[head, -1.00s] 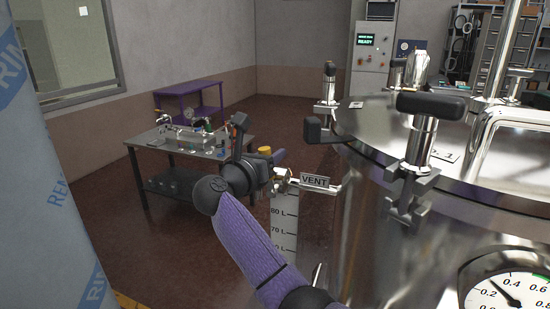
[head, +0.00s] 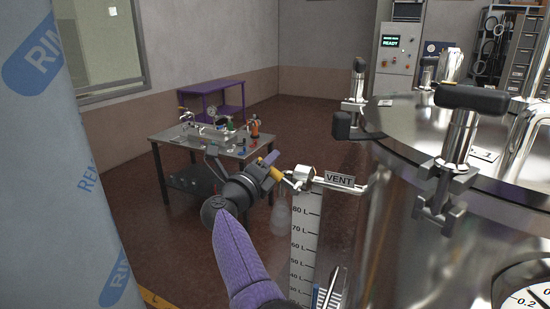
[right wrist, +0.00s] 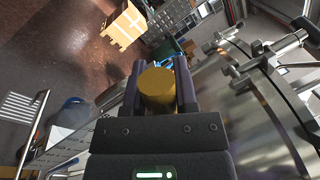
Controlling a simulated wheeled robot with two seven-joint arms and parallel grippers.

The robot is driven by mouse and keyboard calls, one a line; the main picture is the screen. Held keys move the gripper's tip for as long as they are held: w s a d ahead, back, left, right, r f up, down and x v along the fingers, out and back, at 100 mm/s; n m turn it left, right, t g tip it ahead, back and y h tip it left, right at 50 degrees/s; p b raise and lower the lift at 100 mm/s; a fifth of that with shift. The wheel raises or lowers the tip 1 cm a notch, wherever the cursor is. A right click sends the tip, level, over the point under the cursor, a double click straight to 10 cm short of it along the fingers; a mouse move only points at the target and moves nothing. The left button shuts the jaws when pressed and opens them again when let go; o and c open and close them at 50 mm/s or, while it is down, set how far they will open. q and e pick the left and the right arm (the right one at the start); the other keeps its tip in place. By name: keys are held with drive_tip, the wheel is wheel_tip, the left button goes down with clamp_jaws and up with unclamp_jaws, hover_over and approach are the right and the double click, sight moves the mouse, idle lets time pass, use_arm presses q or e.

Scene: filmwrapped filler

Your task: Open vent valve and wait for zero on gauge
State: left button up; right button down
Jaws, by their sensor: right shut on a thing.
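The vent valve (head: 302,174) sticks out left from the steel tank (head: 400,235), beside the VENT label (head: 340,181). My right gripper (head: 268,170) is at the valve's outer end, shut on its yellow handle (head: 272,158). The right wrist view shows the yellow handle (right wrist: 157,88) between the two fingers. A faint pale plume (head: 281,213) hangs below the valve. The gauge (head: 520,301) is cut off at the lower right corner; its 0.2 mark shows, but the reading cannot be told. My left gripper is out of view.
A white level scale (head: 303,240) stands below the valve. A clamp (head: 447,165) with a black knob stands on the tank rim. A metal table (head: 190,150) with fittings is behind my gripper. A blue-and-white wrapped column (head: 70,190) fills the left edge. Open floor lies between.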

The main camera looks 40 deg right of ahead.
drive_tip(key=shift+w+a+f+n+t+y+p, duration=0.15)
drive_tip(key=shift+f+n+t, duration=0.2)
drive_tip(key=shift+f+n, duration=0.55)
drive_tip(key=shift+w+a+f+n+t+y+p, duration=0.1)
drive_tip(key=shift+w+f+n+t, duration=0.2)
drive_tip(key=shift+n, duration=1.05)
drive_tip(key=shift+w+a+f+n+t+y+p, duration=0.15)
drive_tip(key=shift+f+n+t, duration=0.2)
drive_tip(key=shift+f+n, duration=0.6)
drive_tip(key=shift+s+d+r+n, duration=0.1)
drive_tip(key=shift+r+n, duration=0.05)
drive_tip(key=shift+n, duration=0.15)
drive_tip(key=shift+c, duration=2)
unclamp_jaws()
drive_tip(key=shift+r, duration=0.1)
drive_tip(key=v, duration=1)
